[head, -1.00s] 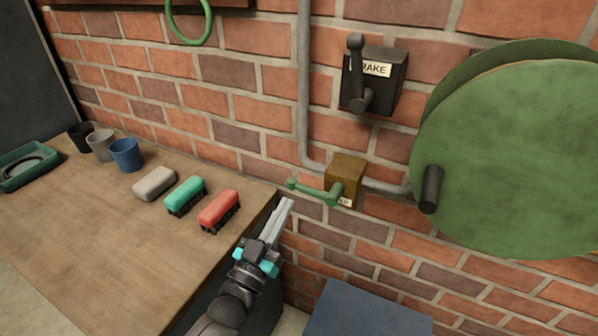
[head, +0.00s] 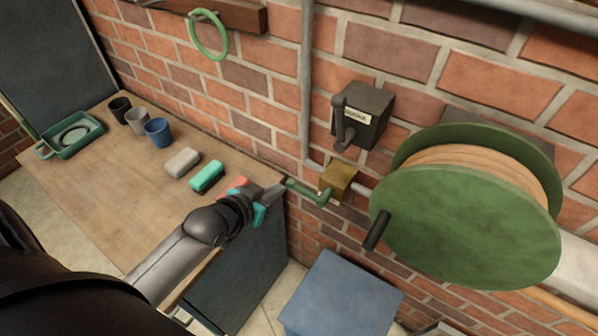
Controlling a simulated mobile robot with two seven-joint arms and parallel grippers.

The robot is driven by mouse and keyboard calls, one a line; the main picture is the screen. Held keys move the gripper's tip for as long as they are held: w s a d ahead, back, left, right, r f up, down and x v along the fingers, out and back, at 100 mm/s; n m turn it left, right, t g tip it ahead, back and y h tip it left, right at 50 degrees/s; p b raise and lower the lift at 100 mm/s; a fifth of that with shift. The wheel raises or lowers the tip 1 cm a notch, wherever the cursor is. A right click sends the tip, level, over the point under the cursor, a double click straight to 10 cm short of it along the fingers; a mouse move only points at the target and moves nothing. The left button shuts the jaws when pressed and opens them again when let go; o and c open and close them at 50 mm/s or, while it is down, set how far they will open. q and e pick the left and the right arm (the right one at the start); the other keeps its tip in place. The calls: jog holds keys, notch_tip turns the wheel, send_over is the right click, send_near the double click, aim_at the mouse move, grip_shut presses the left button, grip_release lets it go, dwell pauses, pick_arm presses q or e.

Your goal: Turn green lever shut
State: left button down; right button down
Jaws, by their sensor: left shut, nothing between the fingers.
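The green lever (head: 308,192) sits on a brass-coloured valve box (head: 339,180) on the brick wall. It points left from the box, roughly level, with its knob end near the table's right edge. My left gripper (head: 279,190) is shut and empty. Its fingertips are right at the lever's knob end; I cannot tell whether they touch it. My left arm comes in from the lower left and partly hides a red brush (head: 237,184). My right gripper is not in view.
A black brake box (head: 367,112) with its own lever is above the valve. A large green reel (head: 465,225) with a dark handle is at right. A blue box (head: 340,295) stands below. The wooden table (head: 90,185) holds cups, brushes and a green tray (head: 75,140).

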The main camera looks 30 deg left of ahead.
pick_arm(q)
jog(key=b, duration=0.1)
send_over(299, 190)
jog(key=s, duration=0.3)
notch_tip(299, 190, down, 5)
jog(key=shift+w+f+g, duration=0.15)
jog(key=shift+w+f, duration=0.1)
jog(key=shift+f, duration=0.3)
jog(key=shift+w+f+g, duration=0.15)
jog(key=shift+w+f, duration=0.05)
jog(key=shift+f, duration=0.3)
jog(key=shift+w+a+f+b, duration=0.15)
jog(key=shift+f+b, duration=0.25)
jog(key=shift+f, duration=0.55)
jog(key=shift+f+b, duration=0.4)
jog(key=shift+f, duration=0.3)
